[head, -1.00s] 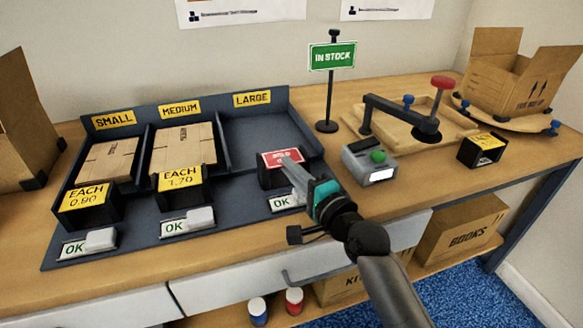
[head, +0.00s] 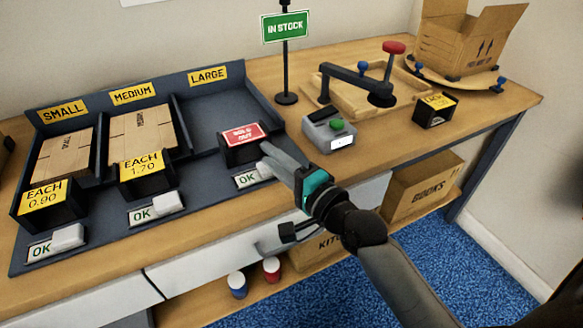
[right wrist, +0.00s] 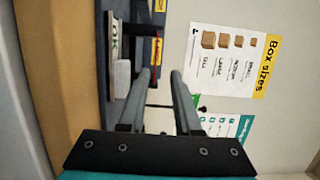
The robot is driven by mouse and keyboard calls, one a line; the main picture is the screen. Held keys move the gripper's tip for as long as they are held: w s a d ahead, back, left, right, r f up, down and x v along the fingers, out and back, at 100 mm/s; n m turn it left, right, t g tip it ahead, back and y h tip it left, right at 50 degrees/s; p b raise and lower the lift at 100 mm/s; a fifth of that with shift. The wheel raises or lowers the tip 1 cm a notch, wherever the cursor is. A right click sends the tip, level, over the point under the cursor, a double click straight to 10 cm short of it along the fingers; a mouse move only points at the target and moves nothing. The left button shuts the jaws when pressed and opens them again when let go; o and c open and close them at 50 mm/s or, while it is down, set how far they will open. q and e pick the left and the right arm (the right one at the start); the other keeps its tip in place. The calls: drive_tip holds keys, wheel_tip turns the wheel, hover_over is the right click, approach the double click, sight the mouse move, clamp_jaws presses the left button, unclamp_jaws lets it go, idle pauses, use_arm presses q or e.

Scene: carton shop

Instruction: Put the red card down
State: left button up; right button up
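The red card (head: 245,136), with white lettering, rests tilted back on the black holder (head: 243,153) in front of the large compartment (head: 218,110). My right gripper (head: 268,152) is just to the lower right of the card in the head view, and the card's face is uncovered. In the right wrist view the two fingers (right wrist: 162,75) stand apart with a clear gap and nothing between them. My left gripper is not in view.
The small and medium compartments hold flat cartons (head: 65,157). A green in-stock sign (head: 286,27) stands behind. A grey device with a green button (head: 330,130) and a clamp jig (head: 358,82) are to the right. OK tags (head: 252,174) line the front.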

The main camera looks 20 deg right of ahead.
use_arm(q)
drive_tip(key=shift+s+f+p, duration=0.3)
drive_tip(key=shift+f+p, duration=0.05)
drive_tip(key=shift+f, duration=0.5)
use_arm(e)
drive_tip(key=shift+v, duration=2.75)
